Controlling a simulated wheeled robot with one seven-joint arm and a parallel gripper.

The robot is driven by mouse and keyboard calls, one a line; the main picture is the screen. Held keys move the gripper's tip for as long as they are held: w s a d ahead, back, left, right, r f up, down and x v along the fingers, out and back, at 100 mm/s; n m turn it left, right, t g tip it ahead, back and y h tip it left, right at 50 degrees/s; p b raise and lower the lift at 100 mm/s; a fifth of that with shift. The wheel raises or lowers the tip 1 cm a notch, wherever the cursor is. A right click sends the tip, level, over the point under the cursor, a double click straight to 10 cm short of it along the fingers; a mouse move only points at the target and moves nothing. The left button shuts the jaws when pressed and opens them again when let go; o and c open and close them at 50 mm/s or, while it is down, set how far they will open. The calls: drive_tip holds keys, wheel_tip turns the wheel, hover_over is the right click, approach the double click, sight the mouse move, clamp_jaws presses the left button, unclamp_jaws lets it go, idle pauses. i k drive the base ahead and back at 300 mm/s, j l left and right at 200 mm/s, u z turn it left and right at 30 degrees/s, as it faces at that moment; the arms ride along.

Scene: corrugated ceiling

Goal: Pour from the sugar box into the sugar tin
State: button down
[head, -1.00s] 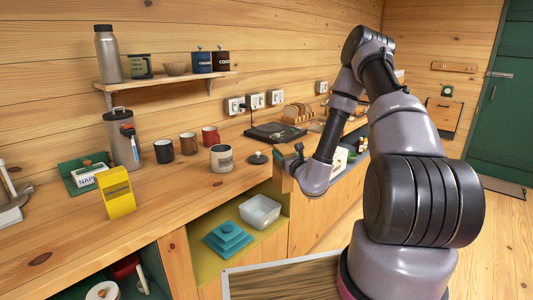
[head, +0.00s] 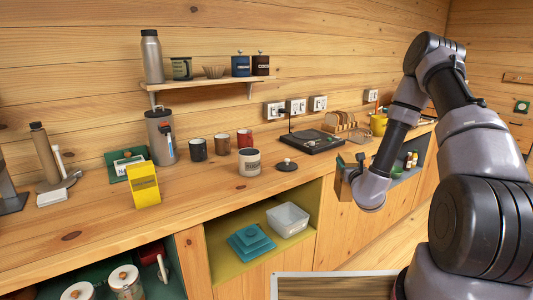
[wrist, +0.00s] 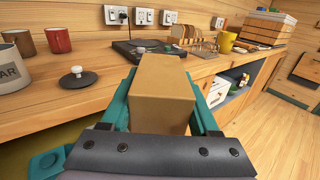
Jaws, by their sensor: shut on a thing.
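The sugar tin (head: 249,163) is an open, pale tin standing upright near the front of the counter. Its label, ending in "AR", shows at the left edge of the wrist view (wrist: 12,72). Its dark round lid (head: 287,166) lies on the counter just right of it. My gripper (wrist: 163,98) is shut on a plain brown box, the sugar box (wrist: 163,88), with a teal finger on each side. In the head view, the box (head: 343,186) is partly hidden by my gripper, right of the tin and lid, in front of the counter edge. No box opening is visible.
A yellow box (head: 144,186) stands left on the counter. Several mugs (head: 197,149) stand behind the tin. A dark flat appliance (head: 312,141) and a toast rack (head: 345,122) are farther right.

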sight(249, 158)
drive_tip(key=l, duration=1.25)
drive_tip(key=u, duration=1.2)
drive_tip(key=i+l, duration=0.05)
